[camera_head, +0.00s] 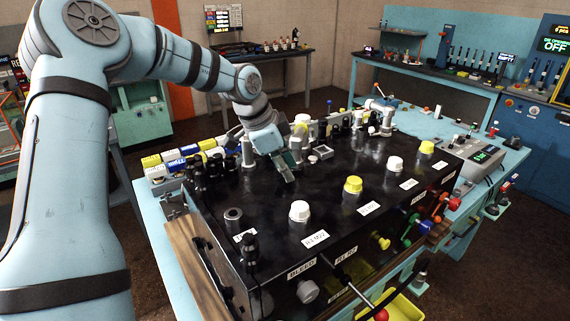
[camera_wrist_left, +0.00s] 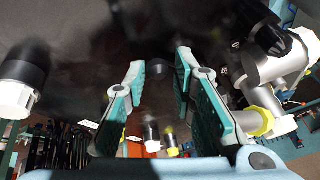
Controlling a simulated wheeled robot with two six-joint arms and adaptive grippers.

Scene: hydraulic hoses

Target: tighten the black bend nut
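My left gripper (camera_head: 287,173) is low over the black bench top, near its back left part. In the left wrist view its two teal-padded fingers (camera_wrist_left: 159,72) stand apart with nothing held between them. A silver bend fitting (camera_wrist_left: 268,66) is at the right of that view, beside the right finger and apart from it. It carries a black nut (camera_wrist_left: 272,40) at its upper end, a white piece, and a yellow nut (camera_wrist_left: 263,122). I cannot tell for certain that this is the black bend nut. My right gripper is not in view.
White caps (camera_head: 299,211) and yellow caps (camera_head: 353,185) stand on the bench top. Black fittings (camera_head: 205,172) crowd its left back edge. A black fitting with a white base (camera_wrist_left: 22,75) is left of the fingers. Coloured valve handles (camera_head: 442,208) stick out at front right.

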